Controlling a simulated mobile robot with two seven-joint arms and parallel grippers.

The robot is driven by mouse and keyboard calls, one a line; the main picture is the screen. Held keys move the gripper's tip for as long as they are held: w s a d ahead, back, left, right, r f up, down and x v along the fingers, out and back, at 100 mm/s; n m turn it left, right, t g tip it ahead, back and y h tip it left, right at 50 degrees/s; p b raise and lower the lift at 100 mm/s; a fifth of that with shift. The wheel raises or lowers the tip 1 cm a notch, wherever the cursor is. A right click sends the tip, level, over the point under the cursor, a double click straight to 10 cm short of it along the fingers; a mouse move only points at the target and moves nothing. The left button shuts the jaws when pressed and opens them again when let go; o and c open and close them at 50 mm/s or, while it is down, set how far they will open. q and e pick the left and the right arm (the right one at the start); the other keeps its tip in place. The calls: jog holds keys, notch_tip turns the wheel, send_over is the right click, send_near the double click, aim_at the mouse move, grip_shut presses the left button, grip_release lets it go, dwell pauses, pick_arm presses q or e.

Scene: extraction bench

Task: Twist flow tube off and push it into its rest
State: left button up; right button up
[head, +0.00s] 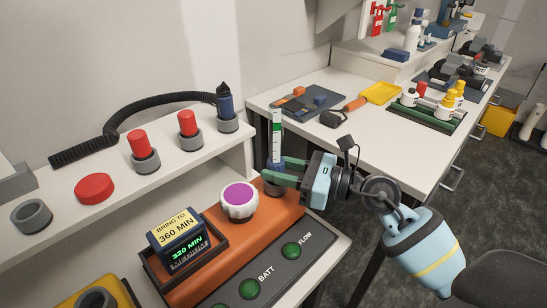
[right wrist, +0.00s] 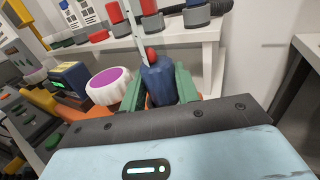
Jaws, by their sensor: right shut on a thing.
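The flow tube (head: 276,135) is a slim upright tube with white and green bands and a dark blue lower part. My right gripper (head: 274,172) is shut on that blue part, with a green finger on each side. In the right wrist view the blue part (right wrist: 158,84) fills the space between the fingers. The tube stands over a grey socket (head: 272,188) at the back right of the orange unit (head: 220,238); the fingers partly hide its lower end, so I cannot tell whether it is seated. An empty grey ring holder (head: 32,216) is on the shelf. My left gripper is out of view.
A purple-topped white knob (head: 239,200) stands close left of the tube. A display (head: 180,240) reads 320 MIN under a "BRING TO 360 MIN" label. The shelf behind holds red plugs (head: 143,145) in grey rings and a black hose (head: 165,102). A tool-covered bench (head: 350,120) lies right.

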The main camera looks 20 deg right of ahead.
jog(key=n+g+y+b, duration=0.1)
jog(key=n+g+b, duration=0.1)
jog(key=b, duration=0.1)
jog(key=f+n+g+y+b, duration=0.1)
jog(key=g+y+b, duration=0.1)
jog(key=g+b, duration=0.1)
jog(key=shift+w+d+n+b, duration=0.1)
jog(key=shift+w+n+b, duration=0.1)
jog(key=shift+n+b, duration=0.25)
jog(key=shift+n+g+y+b, duration=0.6)
jog(key=shift+g+b, duration=0.1)
jog(key=shift+g, duration=0.1)
jog(key=shift+r+g, duration=0.15)
jog(key=shift+g, duration=0.15)
jog(key=o, duration=1.2)
jog(key=shift+r, duration=0.15)
